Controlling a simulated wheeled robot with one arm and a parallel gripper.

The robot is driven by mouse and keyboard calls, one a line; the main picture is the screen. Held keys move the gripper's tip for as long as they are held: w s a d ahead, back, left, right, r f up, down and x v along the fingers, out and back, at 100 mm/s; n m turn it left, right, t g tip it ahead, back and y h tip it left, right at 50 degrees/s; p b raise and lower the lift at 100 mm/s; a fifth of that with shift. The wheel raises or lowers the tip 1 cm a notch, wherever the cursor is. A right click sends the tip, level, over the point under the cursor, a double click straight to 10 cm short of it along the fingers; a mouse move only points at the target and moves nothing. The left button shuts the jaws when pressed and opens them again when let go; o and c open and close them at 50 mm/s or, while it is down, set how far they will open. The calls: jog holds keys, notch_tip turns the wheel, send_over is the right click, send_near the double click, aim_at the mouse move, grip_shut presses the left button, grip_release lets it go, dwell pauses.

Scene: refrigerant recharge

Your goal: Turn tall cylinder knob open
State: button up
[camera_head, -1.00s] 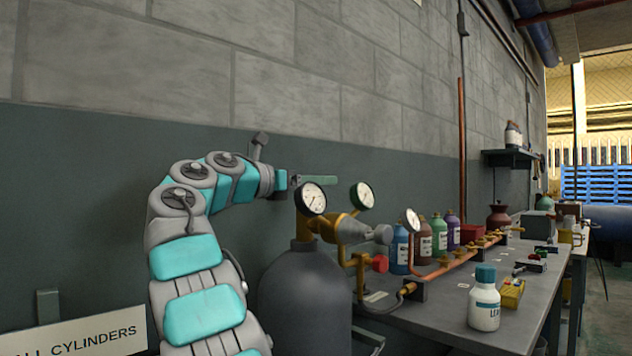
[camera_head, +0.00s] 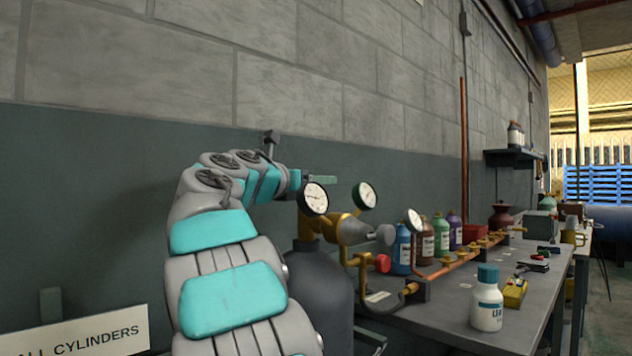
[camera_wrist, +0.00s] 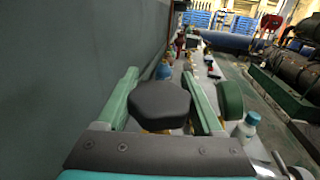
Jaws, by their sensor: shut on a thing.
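The tall cylinder (camera_head: 320,285) is dark grey and stands upright beside the bench, with a brass valve and regulator on top. Its knob (camera_wrist: 160,103) shows in the wrist view as a dark faceted block. My gripper (camera_wrist: 160,76) has its green fingers on either side of the knob and is shut on it. In the head view my gripper (camera_head: 317,180) reaches in from the left at the cylinder's top, just above a white-faced gauge (camera_head: 314,198). The knob cannot be made out there.
A second gauge (camera_head: 365,195) and the regulator body (camera_head: 352,230) sit close to the right of my gripper. A red knob (camera_head: 382,263) hangs lower. The bench (camera_head: 445,318) holds several bottles and a copper manifold (camera_head: 455,263). The wall is close behind.

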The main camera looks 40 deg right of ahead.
jog(key=shift+w+n+t+y, duration=0.15)
jog(key=shift+n+t+y, duration=0.25)
jog(key=shift+n+t, duration=0.7)
jog(key=shift+w+a+t, duration=0.1)
jog(key=shift+t, duration=0.3)
jog(key=o, duration=1.4)
jog(key=shift+r, duration=0.1)
jog(key=r, duration=0.1)
jog(key=s+r, duration=0.1)
jog(key=a+r, duration=0.1)
jog(key=shift+s+r, duration=0.3)
jog(key=shift+r, duration=0.1)
jog(key=s+a, duration=0.2)
jog(key=s, duration=0.2)
jog(key=s+a, duration=0.3)
jog(key=s, duration=0.1)
jog(key=s+a+r, duration=0.1)
jog(key=s+a, duration=0.1)
jog(key=s, duration=0.2)
jog(key=shift+a, duration=0.35)
